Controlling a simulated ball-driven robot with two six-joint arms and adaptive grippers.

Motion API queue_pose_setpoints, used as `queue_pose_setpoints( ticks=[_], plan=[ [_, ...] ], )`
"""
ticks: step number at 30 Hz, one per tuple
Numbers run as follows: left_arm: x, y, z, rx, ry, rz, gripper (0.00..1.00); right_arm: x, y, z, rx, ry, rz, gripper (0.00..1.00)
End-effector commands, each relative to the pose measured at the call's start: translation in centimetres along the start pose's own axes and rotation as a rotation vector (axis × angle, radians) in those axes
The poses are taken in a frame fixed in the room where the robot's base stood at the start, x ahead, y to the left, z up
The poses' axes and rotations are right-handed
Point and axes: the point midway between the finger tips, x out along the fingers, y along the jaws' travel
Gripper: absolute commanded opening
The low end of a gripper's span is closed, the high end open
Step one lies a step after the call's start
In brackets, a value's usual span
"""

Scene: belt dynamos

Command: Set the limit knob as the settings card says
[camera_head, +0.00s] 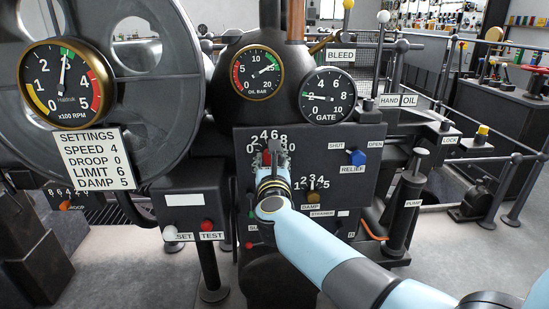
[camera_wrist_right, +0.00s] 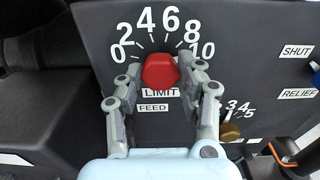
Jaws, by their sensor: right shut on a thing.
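The settings card (camera_head: 94,159) hangs below the rpm gauge and reads SPEED 4, DROOP 0, LIMIT 6, DAMP 5. The limit knob (camera_wrist_right: 160,70) is red, below a dial marked 0 to 10 in the right wrist view, with a LIMIT label under it. No pointer mark on the knob is clear to me, so its setting cannot be told. My right gripper (camera_wrist_right: 163,78) is shut on the knob, one finger on each side. In the head view my right gripper (camera_head: 270,172) covers most of the knob. My left gripper is not in view.
The blue relief knob (camera_head: 357,158) and the damp knob (camera_head: 314,196) sit to the right on the same panel (camera_head: 345,220). A box with a red test button (camera_head: 207,225) and white reset button (camera_head: 170,233) stands to the left. Gauges (camera_head: 327,95) hang above.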

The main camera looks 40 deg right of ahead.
Motion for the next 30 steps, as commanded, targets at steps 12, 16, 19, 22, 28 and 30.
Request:
queue_pose_setpoints(
  ticks=[12, 16, 19, 22, 28, 30],
  plan=[
    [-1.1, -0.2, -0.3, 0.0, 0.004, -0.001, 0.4, 0.0, -0.1, 0.2, -0.187, 0.001, -0.002, 0.05],
    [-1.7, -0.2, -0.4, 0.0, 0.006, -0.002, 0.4, 0.0, -0.2, 0.2, -0.304, 0.0, -0.002, 0.05],
    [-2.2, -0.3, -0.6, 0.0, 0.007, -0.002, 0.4, 0.0, -0.2, 0.3, -0.4, 0.0, -0.003, 0.05],
    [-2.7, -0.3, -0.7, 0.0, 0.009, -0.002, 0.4, 0.0, -0.3, 0.3, -0.496, 0.0, -0.004, 0.05],
    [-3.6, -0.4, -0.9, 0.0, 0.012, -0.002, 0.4, 0.0, -0.3, 0.4, -0.68, -0.001, -0.005, 0.05],
    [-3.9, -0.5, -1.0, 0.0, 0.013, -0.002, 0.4, 0.0, -0.4, 0.4, -0.739, -0.001, -0.005, 0.05]
  ],
)
